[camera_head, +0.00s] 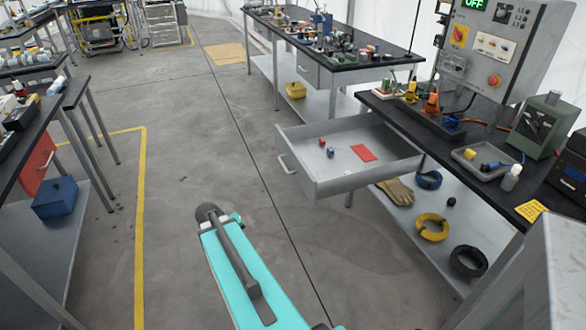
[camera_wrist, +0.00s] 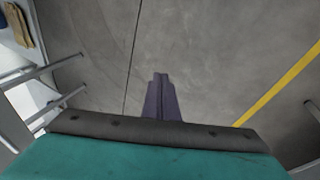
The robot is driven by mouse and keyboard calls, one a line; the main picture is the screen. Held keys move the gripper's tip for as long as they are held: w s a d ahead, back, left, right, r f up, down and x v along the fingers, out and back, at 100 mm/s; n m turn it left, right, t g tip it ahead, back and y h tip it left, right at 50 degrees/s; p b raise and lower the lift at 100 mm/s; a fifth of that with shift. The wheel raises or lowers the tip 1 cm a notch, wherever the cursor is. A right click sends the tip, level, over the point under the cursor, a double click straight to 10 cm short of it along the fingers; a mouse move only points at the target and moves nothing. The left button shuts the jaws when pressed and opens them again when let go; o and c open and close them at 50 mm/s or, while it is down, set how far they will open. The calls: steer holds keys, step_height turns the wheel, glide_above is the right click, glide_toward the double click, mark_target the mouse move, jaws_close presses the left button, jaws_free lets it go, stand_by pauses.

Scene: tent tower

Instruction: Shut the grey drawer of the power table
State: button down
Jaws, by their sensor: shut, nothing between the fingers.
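The grey drawer (camera_head: 350,182) of the power table (camera_head: 405,125) stands pulled well out, towards the left, in the head view. Its bar handle (camera_head: 287,165) is on its left-hand front. A red card and two small red-and-blue pieces lie inside it. My teal arm shows at the bottom of the head view, in front of and below the drawer; the fingers cannot be made out there. In the wrist view my gripper (camera_wrist: 160,78) is shut and empty, over bare floor and apart from the drawer. I cannot make out the drawer in the wrist view.
The power table's lower shelf holds work gloves (camera_head: 398,191) and cable coils, one yellow (camera_head: 431,227). A control panel (camera_head: 490,45) rises behind its top. Another bench (camera_head: 350,45) stands behind. Benches line the left side. The floor between, with a yellow line (camera_head: 140,220), is clear.

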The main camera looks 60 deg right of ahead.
steer(key=s+d+r+m+h+p, duration=0.1)
steer(key=s+d+r+p, duration=0.1)
steer(key=d+r, duration=0.7)
steer(key=s+d+r+m+h+p, duration=0.2)
steer(key=d+r+p, duration=0.1)
steer(key=d+r, duration=0.7)
step_height(320, 180, up, 4)
steer(key=shift+s+r, duration=0.15)
steer(key=shift+s, duration=0.15)
steer(key=p, duration=0.3)
glide_toward(299, 178)
step_height(299, 178, down, 4)
steer(key=w, duration=0.3)
steer(key=shift+s+d+r+p, duration=0.15)
steer(key=shift+s+d+p, duration=0.4)
steer(key=shift+s+d, duration=0.75)
steer(key=shift+s+a, duration=0.1)
steer(key=shift+a, duration=0.15)
steer(key=shift+d, duration=0.25)
